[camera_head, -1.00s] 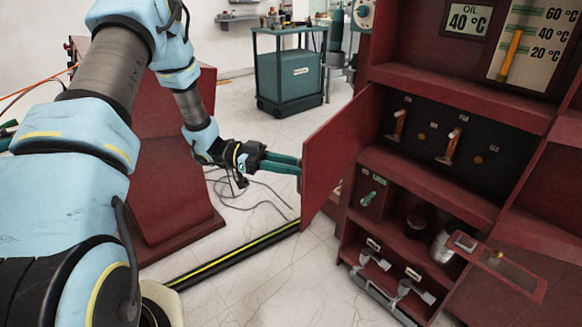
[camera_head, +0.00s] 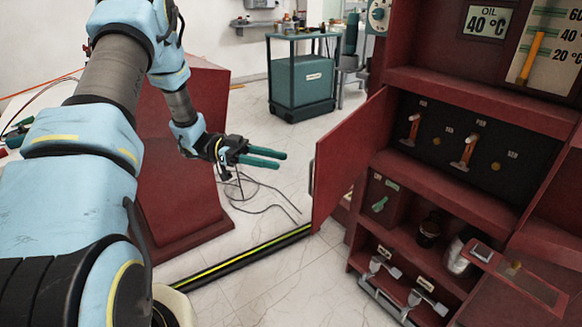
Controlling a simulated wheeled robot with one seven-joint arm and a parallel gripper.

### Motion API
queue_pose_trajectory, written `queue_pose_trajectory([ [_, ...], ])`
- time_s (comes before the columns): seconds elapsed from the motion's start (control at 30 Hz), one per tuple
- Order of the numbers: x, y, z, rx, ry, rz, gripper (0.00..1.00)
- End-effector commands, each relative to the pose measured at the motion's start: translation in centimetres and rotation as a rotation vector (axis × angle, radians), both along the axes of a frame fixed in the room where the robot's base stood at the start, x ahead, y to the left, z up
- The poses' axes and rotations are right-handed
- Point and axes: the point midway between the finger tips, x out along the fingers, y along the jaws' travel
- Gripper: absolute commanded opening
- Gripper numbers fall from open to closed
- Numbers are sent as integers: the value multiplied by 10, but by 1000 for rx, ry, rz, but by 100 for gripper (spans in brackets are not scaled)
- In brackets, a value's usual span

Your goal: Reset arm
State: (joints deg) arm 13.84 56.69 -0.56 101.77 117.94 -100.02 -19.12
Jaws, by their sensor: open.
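My gripper (camera_head: 284,158) has two green fingers and hangs in the air left of the red cabinet. Its fingers are apart and nothing shows between them. A gap separates the fingertips from the open red cabinet door (camera_head: 345,155). The red cabinet (camera_head: 480,100) stands on the right, with its door swung out to the left. My arm reaches in from the left side of the view, bent down at the elbow.
A red block (camera_head: 185,170) stands behind my arm. A green cart (camera_head: 302,82) is at the back. Loose black cables (camera_head: 255,190) and a black-and-yellow floor strip (camera_head: 240,260) lie on the floor. A small red flap (camera_head: 515,270) sticks out low on the cabinet.

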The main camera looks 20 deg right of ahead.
Motion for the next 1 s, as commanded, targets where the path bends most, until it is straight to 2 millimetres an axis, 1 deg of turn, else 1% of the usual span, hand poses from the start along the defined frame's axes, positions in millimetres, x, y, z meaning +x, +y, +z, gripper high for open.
queue_pose_trajectory([
  [0.03, 6, 5, -2, -1, -2, 2, 42],
  [0.1, 11, 10, -1, -1, -1, 2, 42],
  [0.3, 16, 16, 0, 0, 0, 0, 42],
  [0.57, 17, 16, 1, 0, -4, 6, 42],
  [0.67, 25, 8, 7, 10, -43, 72, 42],
  [0.77, 50, -7, 20, 45, -135, 242, 42],
  [0.8, 65, -13, 26, 69, -181, 339, 42],
  [0.87, 92, -18, 37, 121, -248, 502, 42],
  [0.9, 111, -16, 45, 163, -288, 616, 42],
  [0.93, 125, -13, 51, 198, -314, 701, 42],
  [0.97, 138, -7, 56, 237, -335, 785, 42],
  [1.0, 155, 3, 63, 293, -357, 895, 42],
])
